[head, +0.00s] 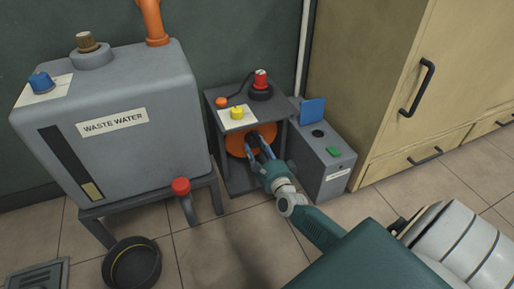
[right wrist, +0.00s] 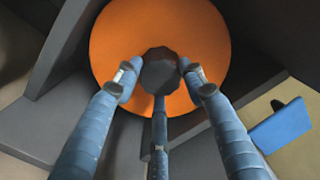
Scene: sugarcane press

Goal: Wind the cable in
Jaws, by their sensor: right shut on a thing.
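An orange reel disc (head: 235,144) sits inside a grey open-fronted housing (head: 222,168). It fills the middle of the right wrist view (right wrist: 115,45). A dark faceted knob (right wrist: 160,70) stands out from the disc. My right gripper (head: 256,146) reaches into the housing from the front right, its fingers shut around the knob. In the right wrist view its fingertips touch the knob from both sides and below. A thin black cable (head: 240,92) lies on top of the housing, beside an orange plug (head: 222,102). My left gripper is out of view.
A grey waste water tank (head: 150,150) on a stand is at the left, with a red-handled tap (head: 181,186). A grey box (head: 322,165) with a blue flap stands close at the right. A black bucket (head: 131,265) is on the floor. A beige cabinet (head: 385,70) is farther right.

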